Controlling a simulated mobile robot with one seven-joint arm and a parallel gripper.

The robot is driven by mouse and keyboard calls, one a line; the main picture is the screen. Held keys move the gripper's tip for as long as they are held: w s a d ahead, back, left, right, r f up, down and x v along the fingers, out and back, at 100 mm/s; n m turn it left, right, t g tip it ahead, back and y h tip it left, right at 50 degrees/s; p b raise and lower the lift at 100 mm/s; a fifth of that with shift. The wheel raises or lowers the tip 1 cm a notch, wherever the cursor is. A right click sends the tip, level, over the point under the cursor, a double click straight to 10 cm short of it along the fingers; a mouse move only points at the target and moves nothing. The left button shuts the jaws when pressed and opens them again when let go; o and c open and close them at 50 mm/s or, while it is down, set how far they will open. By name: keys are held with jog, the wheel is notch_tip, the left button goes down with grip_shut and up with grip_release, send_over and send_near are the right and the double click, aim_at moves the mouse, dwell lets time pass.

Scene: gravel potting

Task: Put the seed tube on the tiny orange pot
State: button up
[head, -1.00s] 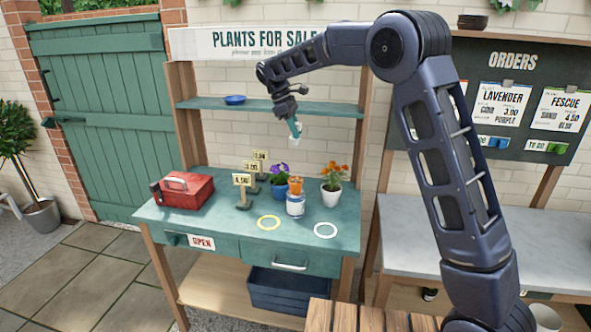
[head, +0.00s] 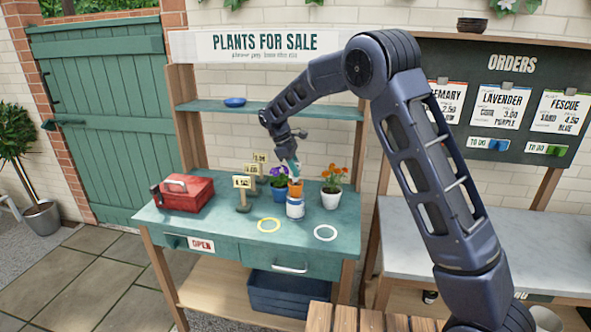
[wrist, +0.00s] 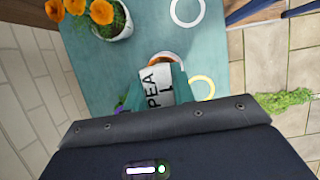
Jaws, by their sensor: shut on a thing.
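The seed tube (wrist: 157,88) is white with dark letters reading PEA. My gripper (head: 293,171) is shut on it, with teal fingers on either side of the label in the wrist view. The tiny orange pot (head: 295,189) stands on top of a white and blue jar (head: 295,208) on the green table. The gripper and tube are directly over the pot, and the pot's orange rim (wrist: 165,56) shows just past the tube in the wrist view. The tube's low end is hidden, so I cannot tell whether it touches the pot.
A purple-flowered blue pot (head: 279,190) is close on the left, an orange-flowered white pot (head: 331,198) on the right. Price signs (head: 243,190) and a red toolbox (head: 183,191) stand further left. A yellow ring (head: 269,226) and white ring (head: 325,233) lie on clear tabletop in front.

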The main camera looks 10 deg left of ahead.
jog(key=shift+f, duration=0.2)
jog(key=shift+f, duration=0.15)
jog(key=o, duration=1)
jog(key=v, duration=1.2)
jog(key=shift+d, duration=0.1)
